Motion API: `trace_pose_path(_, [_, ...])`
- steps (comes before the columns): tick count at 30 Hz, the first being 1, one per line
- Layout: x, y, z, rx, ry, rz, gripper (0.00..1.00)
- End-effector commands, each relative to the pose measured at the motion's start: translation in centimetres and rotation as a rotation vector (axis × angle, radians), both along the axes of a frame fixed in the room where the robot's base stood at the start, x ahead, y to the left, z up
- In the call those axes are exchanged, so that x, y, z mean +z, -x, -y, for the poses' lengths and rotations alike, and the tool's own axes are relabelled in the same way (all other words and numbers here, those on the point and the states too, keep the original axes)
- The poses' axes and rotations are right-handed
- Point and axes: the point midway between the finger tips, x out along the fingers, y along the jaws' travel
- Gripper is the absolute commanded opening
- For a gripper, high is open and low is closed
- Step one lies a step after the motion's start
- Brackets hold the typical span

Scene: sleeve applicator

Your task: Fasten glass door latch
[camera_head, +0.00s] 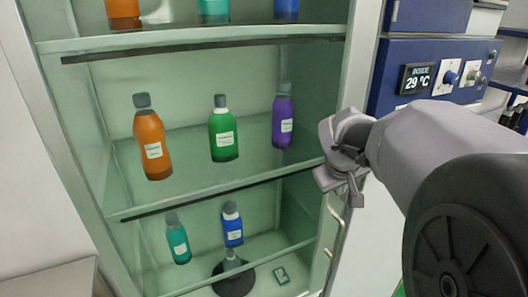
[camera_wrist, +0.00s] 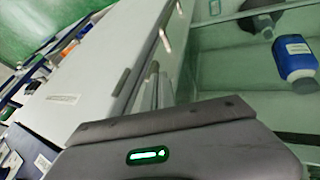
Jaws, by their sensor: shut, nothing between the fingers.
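The glass-fronted cabinet (camera_head: 215,185) fills the left and middle of the head view, with a pale frame along its right side. A slim pale handle (camera_head: 335,228) runs down the lower part of that side. My gripper (camera_head: 356,196) is beside the right frame, above the handle in the picture, with its fingers shut and empty. In the wrist view the shut fingers (camera_wrist: 150,85) point along a white panel, near a short white bar (camera_wrist: 165,41). I cannot make out a separate latch, nor whether the glass door is fully closed.
Glass shelves hold an orange bottle (camera_head: 152,144), a green bottle (camera_head: 222,136), a purple bottle (camera_head: 282,122) and several others. A blue bottle (camera_wrist: 296,60) shows at right in the wrist view. A blue panel with a temperature display (camera_head: 416,78) stands right of the cabinet.

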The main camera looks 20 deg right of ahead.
Motion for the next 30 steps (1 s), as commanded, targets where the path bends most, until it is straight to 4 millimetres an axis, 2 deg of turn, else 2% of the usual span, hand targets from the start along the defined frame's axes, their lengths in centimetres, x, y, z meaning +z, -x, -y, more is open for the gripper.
trace_pose_path(17, [0.7, 0.0, 0.5, -0.003, -0.124, -0.01, 0.0])
trace_pose_path(23, [1.2, 0.0, 1.0, -0.006, -0.232, -0.02, 0.0])
trace_pose_path(30, [1.5, -0.1, 2.0, -0.007, -0.44, -0.033, 0.0])
